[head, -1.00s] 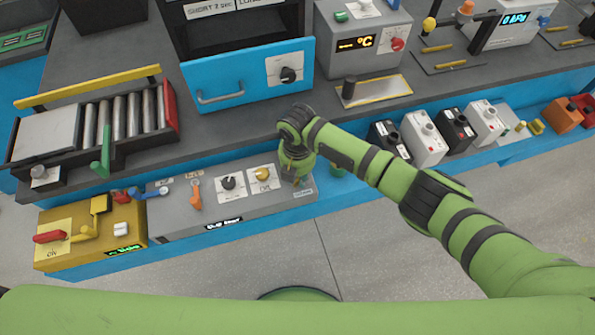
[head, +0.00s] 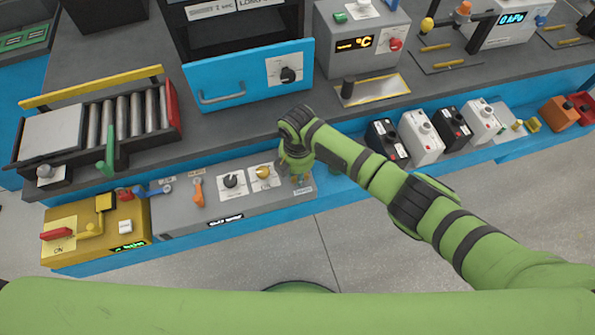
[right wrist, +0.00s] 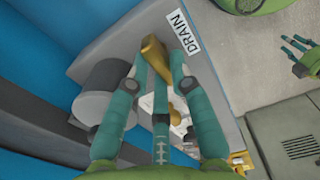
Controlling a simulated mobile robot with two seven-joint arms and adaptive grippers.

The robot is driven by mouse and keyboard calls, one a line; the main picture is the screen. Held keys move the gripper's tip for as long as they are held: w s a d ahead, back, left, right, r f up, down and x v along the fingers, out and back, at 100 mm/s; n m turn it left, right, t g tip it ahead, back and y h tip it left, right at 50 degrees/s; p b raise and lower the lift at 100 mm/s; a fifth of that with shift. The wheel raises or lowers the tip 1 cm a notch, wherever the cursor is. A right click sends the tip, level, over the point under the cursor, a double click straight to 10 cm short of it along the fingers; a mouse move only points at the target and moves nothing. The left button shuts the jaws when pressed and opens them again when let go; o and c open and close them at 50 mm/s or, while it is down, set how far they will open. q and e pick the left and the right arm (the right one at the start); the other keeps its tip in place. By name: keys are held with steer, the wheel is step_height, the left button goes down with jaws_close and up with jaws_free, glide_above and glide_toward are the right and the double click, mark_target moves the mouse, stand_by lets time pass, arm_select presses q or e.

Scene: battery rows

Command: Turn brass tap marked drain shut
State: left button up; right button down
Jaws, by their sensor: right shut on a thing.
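The brass tap (right wrist: 152,52) shows in the right wrist view, beside a white label reading DRAIN (right wrist: 185,33). My right gripper (right wrist: 155,62) is shut on its brass handle, with teal fingers on both sides. In the head view my right gripper (head: 297,178) is at the right end of the grey panel (head: 222,208) and hides the tap. The small label (head: 303,191) shows just below it. My left gripper (right wrist: 300,57) appears small at the right of the right wrist view, fingers apart and empty; it is outside the head view.
Left of the tap, the panel carries a yellow knob (head: 264,172), a black knob (head: 231,181) and an orange lever (head: 198,190). A blue drawer (head: 245,78) is behind. Several black and white boxes (head: 422,138) line the blue ledge at right. Open floor lies in front.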

steer(key=c, duration=1.1)
jaws_free()
steer(key=shift+r, duration=0.2)
step_height(320, 180, up, 12)
steer(key=shift+f, duration=0.2)
